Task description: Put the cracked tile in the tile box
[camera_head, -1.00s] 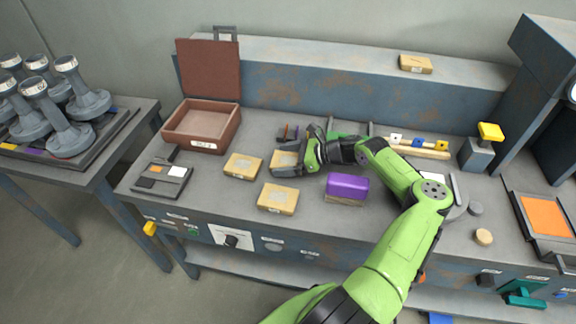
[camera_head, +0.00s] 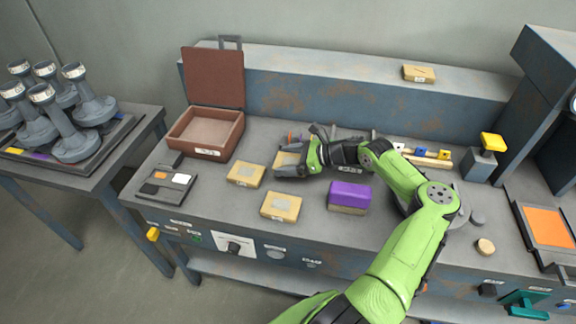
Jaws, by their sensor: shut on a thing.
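My gripper (camera_head: 289,163) is shut on a tan tile (camera_head: 286,158) over the middle of the bench, and its fingers cover part of that tile. Whether this tile is cracked is too small to tell. Two similar tan tiles lie on the bench, one to the left (camera_head: 245,173) and one in front (camera_head: 281,205). Another tan tile (camera_head: 419,73) lies on the back ledge with a dark mark on top. An open brown box (camera_head: 233,137) with its lid raised stands at the left, left of my gripper. Its label is too small to read, and its floor looks empty.
A purple-topped block (camera_head: 348,196) sits just right of the front tile. A dark tray with small coloured squares (camera_head: 165,193) lies in front of the box. A yellow-topped post (camera_head: 491,143) stands at the right. The bench between box and left tile is clear.

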